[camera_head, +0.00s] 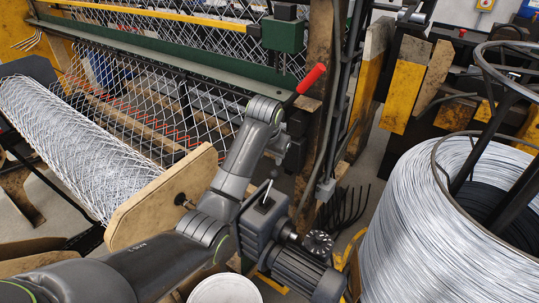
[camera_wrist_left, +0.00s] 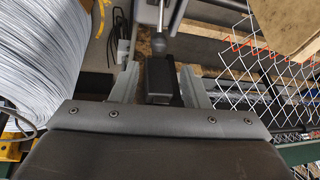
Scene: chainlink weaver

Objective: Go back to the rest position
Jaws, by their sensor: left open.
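My left arm comes in from the lower left and reaches over the machine. Its gripper (camera_head: 277,148) is small and partly hidden by the wrist, near the red-handled lever (camera_head: 311,79) and above the motor unit (camera_head: 297,262). In the left wrist view the two fingers of the left gripper (camera_wrist_left: 161,76) stand apart, open. A dark block (camera_wrist_left: 158,78) shows between or beyond them; I cannot tell whether they touch it. My right gripper is out of view.
A roll of wire mesh (camera_head: 75,140) with a wooden end plate (camera_head: 160,200) lies left of the arm. A large wire coil (camera_head: 435,230) stands at the right; the coil also shows in the left wrist view (camera_wrist_left: 38,60). A white bucket (camera_head: 225,289) is below.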

